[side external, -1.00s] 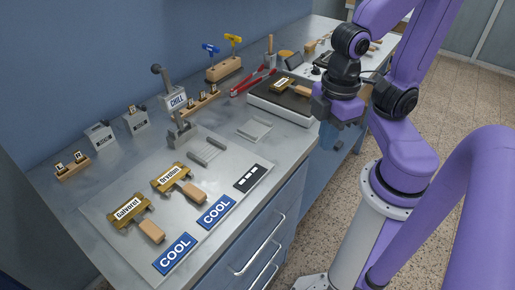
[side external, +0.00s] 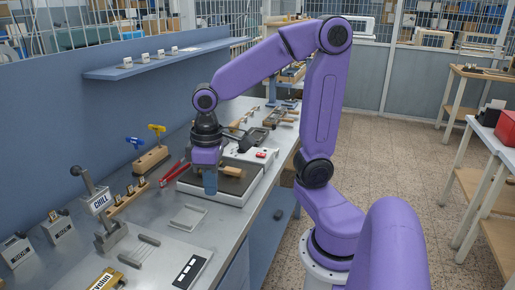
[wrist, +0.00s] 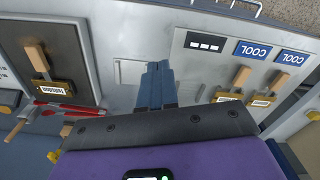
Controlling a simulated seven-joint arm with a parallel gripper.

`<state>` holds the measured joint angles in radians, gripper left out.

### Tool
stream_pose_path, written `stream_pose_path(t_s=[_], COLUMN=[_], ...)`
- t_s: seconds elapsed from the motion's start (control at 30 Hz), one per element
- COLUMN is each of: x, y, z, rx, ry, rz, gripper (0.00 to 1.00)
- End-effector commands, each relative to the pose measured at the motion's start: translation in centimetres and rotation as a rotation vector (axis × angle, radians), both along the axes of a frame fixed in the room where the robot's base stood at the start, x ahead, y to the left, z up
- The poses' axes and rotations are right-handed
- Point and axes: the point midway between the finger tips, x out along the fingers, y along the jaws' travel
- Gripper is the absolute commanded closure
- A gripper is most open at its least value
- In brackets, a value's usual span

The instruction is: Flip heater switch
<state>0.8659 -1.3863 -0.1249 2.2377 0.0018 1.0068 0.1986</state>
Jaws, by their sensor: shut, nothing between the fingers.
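The heater, a white unit with a dark plate (side external: 237,185), stands on the bench in the side view. A small red part (side external: 261,154) shows on the white section at its far end; I cannot tell whether it is the heater switch or how it is set. My gripper (side external: 210,190) is shut and empty, pointing down by the heater's near left part and hiding some of it. In the wrist view my shut fingers (wrist: 158,70) are over the pale flat tray, beside the heater's edge (wrist: 93,50). A brass tool with a wooden handle (wrist: 38,62) lies on the heater plate.
Red pliers (side external: 174,172) lie left of the heater. A pale tray (side external: 188,218) lies in front of it. The CHILL stand (side external: 99,205) and tool racks line the wall side. In the wrist view, COOL cards (wrist: 252,50) and two brass tools lie on the mat.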

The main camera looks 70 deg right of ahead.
Motion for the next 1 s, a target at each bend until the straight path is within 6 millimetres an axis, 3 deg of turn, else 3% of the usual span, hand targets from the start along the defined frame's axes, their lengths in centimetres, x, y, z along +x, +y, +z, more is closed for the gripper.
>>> stream_pose_path(t_s=[0.2,0.5,0.77,1.0], x=[4.4,8.8,10.5,9.9], y=[-4.1,-11.5,-19.4,-27.3], z=[0.8,1.6,2.2,2.6], rx=[0.000,0.001,0.003,0.006], ry=[0.004,0.009,0.013,0.016], rz=[-0.295,-0.689,-1.032,-1.347], gripper=[1.00,1.00,1.00,1.00])
